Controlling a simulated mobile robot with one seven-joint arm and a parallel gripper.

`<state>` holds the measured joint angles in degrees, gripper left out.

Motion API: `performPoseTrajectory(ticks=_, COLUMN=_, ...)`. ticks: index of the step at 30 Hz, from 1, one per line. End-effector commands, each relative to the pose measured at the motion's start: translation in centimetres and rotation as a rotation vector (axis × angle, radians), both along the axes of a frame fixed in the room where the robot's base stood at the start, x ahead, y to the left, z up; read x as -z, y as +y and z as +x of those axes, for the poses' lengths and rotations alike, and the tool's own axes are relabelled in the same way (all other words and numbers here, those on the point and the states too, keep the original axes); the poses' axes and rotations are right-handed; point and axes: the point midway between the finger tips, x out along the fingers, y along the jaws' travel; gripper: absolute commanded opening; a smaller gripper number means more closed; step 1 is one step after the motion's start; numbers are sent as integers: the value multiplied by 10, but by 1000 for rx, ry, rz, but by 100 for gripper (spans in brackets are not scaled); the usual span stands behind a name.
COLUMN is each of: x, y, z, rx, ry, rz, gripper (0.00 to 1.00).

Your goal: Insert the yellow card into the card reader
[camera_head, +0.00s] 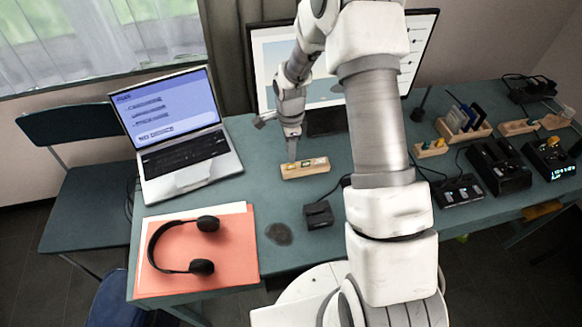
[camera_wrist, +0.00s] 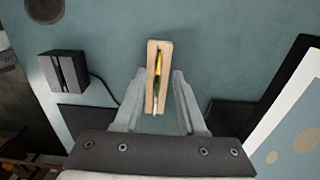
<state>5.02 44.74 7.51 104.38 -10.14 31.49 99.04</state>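A small wooden holder (camera_head: 313,173) stands on the table in front of the monitor. It also shows in the wrist view (camera_wrist: 164,50), with thin cards upright in its slot. The yellow card (camera_wrist: 158,62) is in the holder, with a green one and a white one nearer to me. My gripper (camera_wrist: 159,75) is open and empty, pointing down at the holder with one finger on each side. In the head view my gripper (camera_head: 292,150) is just above the holder. The card reader, a small black box with a slot (camera_head: 318,214), sits nearer the front edge; it also shows in the wrist view (camera_wrist: 64,70).
A laptop (camera_head: 185,155) and a monitor (camera_head: 413,50) stand behind and beside the holder. Headphones (camera_head: 205,224) lie on an orange folder at the left. Black devices (camera_head: 497,166) and wooden racks (camera_head: 463,130) fill the right side. A cable runs from the reader.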

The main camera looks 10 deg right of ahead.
Motion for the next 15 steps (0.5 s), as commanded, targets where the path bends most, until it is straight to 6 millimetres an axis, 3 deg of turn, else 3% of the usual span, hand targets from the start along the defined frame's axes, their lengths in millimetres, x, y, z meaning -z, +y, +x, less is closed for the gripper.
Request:
performPoseTrajectory(ticks=9, x=42, y=-2, z=-2, rx=0, ry=4, rz=1, gripper=40)
performPoseTrajectory(ticks=15, x=50, y=-2, z=-1, rx=-1, ry=0, rz=0, gripper=40)
